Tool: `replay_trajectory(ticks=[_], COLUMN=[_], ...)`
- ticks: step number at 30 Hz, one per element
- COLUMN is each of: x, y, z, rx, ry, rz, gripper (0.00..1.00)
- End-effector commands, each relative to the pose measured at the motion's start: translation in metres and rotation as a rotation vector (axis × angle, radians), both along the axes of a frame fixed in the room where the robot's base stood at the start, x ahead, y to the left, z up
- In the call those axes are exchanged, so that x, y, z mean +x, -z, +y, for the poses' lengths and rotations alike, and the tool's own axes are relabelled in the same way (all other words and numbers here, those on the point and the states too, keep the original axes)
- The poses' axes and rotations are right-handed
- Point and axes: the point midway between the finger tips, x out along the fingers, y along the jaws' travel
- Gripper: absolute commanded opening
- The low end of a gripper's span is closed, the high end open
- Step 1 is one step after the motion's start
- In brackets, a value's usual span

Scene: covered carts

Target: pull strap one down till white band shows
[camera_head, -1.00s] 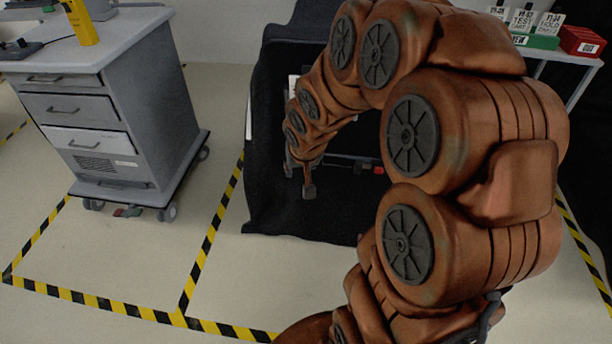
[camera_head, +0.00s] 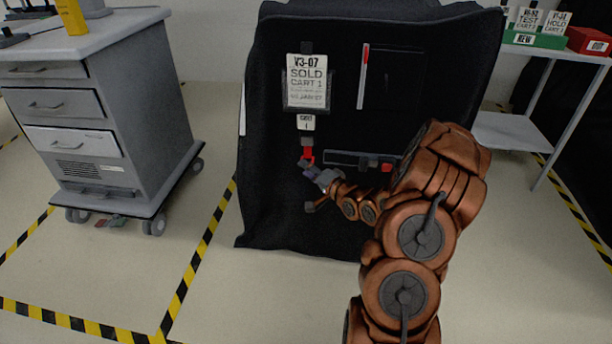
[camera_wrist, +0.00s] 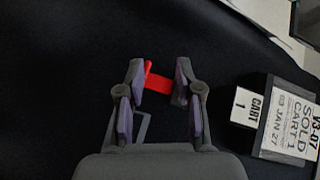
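A black covered cart (camera_head: 270,130) stands in the middle of the head view. A card "SOLD CART 1" (camera_head: 307,82) hangs on its front, with a small tag "CART 1" (camera_head: 306,123) below it. A short red strap (camera_head: 307,154) hangs under that tag. My gripper (camera_head: 316,174) is just below the strap's lower end. In the wrist view, the red strap (camera_wrist: 172,84) lies between the spread fingertips of my gripper (camera_wrist: 160,76). The fingers are open; whether either touches the strap is unclear. I see no white band on the strap.
A dark bar with a red piece (camera_head: 386,166) lies right of the strap, near my arm. A red and white strip (camera_head: 362,80) is higher on the cover. A grey drawer cabinet (camera_head: 100,110) stands left, and a shelf table (camera_head: 550,60) right. Floor at the front left is clear.

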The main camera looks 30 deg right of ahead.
Motion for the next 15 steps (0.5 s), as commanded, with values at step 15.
replay_trajectory(ticks=[15], x=[-0.023], y=[0.027], z=[-0.030], rx=[0.243], ry=[0.031], rz=[-0.227], gripper=[0.35])
